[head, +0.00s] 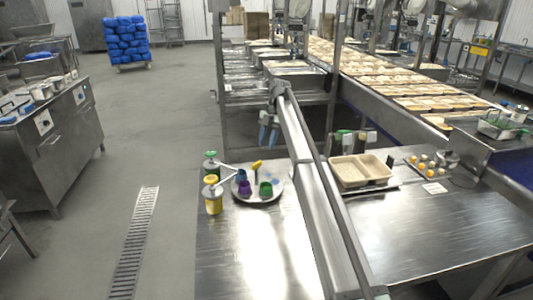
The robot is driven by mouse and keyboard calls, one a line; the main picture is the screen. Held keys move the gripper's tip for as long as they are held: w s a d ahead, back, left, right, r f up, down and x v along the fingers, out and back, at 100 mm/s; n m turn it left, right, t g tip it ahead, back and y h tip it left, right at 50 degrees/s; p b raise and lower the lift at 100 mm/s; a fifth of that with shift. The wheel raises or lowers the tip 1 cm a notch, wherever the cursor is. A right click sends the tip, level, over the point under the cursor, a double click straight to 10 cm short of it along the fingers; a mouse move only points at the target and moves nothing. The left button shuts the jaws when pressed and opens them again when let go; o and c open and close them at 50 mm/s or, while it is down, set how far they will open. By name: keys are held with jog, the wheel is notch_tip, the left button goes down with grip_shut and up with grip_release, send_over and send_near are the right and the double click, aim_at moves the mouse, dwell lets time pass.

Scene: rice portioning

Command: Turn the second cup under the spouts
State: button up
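A round grey tray (256,198) stands on the steel table at left of my arm. On it are a purple cup (245,188), a green cup (265,189) and a blue cup (241,175). A yellow upright piece (257,167) stands at its back. Two pump bottles, one yellow (213,201) and one green (210,165), stand left of the tray. Their pale spouts (229,180) reach right toward the purple and blue cups; exact alignment is too small to tell. My gripper (268,134) has blue fingers apart, appears empty, and hangs beyond the tray, touching none of these.
A beige two-compartment tray (359,172) sits right of my arm, near a dark tray of small yellow and white items (425,166). A conveyor of filled trays (400,85) runs behind. The steel table's front (245,255) is clear.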

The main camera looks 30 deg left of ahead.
jog(key=s+a+r, duration=0.2)
jog(key=s+r, duration=0.2)
jog(key=s, duration=0.1)
notch_tip(320, 180, up, 6)
jog(key=t, duration=0.4)
send_over(257, 163)
jog(key=shift+m, duration=0.3)
notch_tip(257, 163, down, 13)
jog(key=shift+w+a+f, duration=0.1)
jog(key=shift+a, duration=0.05)
jog(key=shift+c, duration=0.2)
grip_shut()
